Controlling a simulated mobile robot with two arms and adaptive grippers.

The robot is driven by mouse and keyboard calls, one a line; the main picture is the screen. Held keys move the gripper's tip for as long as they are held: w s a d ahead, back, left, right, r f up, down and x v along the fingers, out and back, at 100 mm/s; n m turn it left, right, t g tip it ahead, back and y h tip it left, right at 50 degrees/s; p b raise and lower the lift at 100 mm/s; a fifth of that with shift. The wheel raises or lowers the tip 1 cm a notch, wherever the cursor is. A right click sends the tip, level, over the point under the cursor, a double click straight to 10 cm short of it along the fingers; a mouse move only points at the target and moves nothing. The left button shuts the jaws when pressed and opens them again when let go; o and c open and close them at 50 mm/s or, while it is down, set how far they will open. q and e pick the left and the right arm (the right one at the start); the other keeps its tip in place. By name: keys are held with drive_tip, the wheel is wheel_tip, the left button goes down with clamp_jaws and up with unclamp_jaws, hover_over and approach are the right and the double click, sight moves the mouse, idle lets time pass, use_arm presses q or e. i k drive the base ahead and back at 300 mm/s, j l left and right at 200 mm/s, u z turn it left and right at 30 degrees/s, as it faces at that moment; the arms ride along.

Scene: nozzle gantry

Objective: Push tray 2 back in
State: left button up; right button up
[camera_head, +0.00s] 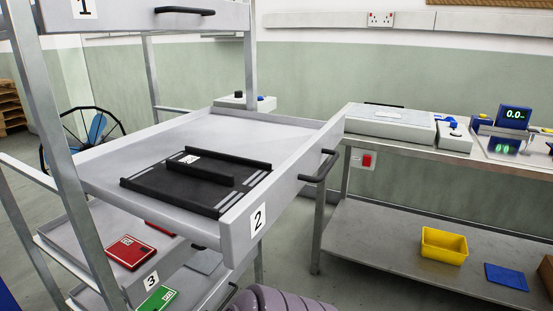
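Tray 2 (285,180) is a light grey tray in the metal rack and extends well out past its posts. Its front wall carries the label "2" (258,220) and a black bar handle (320,166). A black plate-like fixture with raised rails (200,180) lies in it near the front. Neither of my grippers is in view, and nothing visible touches the handle.
Tray 1 (180,20) is above, tray 3 (165,262) below with red items (131,252). A workbench (400,143) stands right, with a yellow bin (443,246) on its lower shelf. A ribbed greyish-purple object (275,299) is at the bottom edge.

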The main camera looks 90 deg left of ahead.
sight(296, 147)
drive_tip(key=u, duration=2.35)
